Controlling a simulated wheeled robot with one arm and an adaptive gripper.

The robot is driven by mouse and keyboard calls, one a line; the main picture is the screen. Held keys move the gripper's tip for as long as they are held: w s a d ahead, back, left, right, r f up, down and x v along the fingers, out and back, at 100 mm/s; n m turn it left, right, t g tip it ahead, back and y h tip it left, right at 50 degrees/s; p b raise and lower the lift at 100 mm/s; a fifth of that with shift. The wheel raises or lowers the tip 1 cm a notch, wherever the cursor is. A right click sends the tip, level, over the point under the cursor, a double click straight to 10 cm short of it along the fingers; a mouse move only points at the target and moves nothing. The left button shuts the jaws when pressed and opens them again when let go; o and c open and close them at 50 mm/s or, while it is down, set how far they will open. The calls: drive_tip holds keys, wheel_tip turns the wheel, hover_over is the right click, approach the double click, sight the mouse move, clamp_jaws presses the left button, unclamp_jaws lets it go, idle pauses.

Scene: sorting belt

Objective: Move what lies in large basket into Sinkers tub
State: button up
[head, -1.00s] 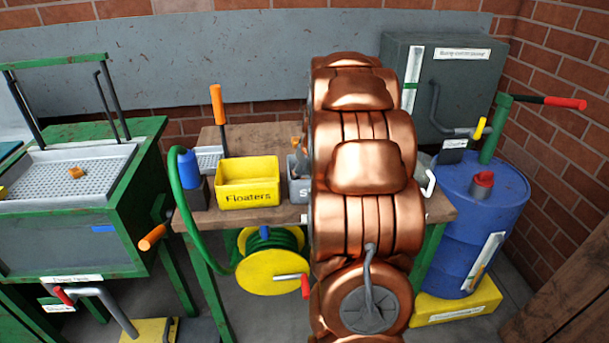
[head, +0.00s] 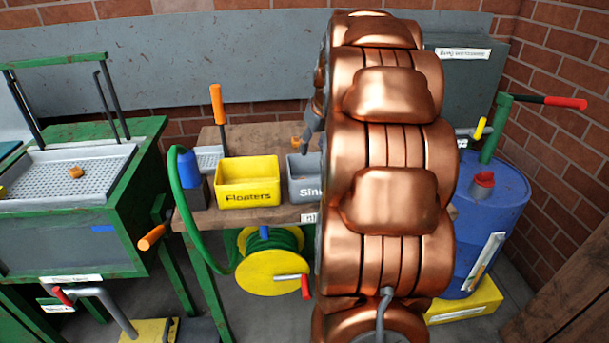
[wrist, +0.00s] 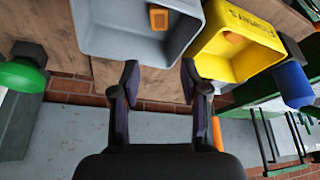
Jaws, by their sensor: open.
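The grey Sinkers tub (head: 304,188) stands on the wooden bench, its label partly hidden by my copper arm. In the wrist view, the grey tub (wrist: 112,38) has an orange block (wrist: 158,18) inside it. My gripper (wrist: 160,75) is open with nothing between its fingers, just outside the tub's rim in that picture. In the head view my gripper (head: 312,126) is mostly hidden behind my arm, above the tub's back. I cannot tell which container is the large basket.
The yellow Floaters tub (head: 247,185) stands left of the grey one; something orange (wrist: 233,38) shows inside it. A perforated grey tray (head: 40,180) at the left holds an orange-brown piece (head: 75,172). A blue drum (head: 490,220) stands at the right.

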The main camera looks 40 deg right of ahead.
drive_tip(key=s+a+f+n+g+y, duration=0.1)
drive_tip(key=s+a+f, duration=0.15)
drive_tip(key=a, duration=0.85)
drive_tip(key=s+a+f+g+y, duration=0.1)
drive_tip(key=s+a, duration=0.3)
drive_tip(key=a, duration=0.6)
drive_tip(key=s+a+f+n+g, duration=0.1)
drive_tip(key=s+a+f+g, duration=0.1)
drive_tip(key=s+a, duration=0.4)
drive_tip(key=s+a+f+n+g, duration=0.1)
drive_tip(key=s+a+f, duration=0.3)
drive_tip(key=s, duration=1)
drive_tip(key=a+g, duration=0.1)
drive_tip(key=a, duration=0.2)
drive_tip(key=shift+a+f+h, duration=0.3)
drive_tip(key=shift+f+h, duration=0.1)
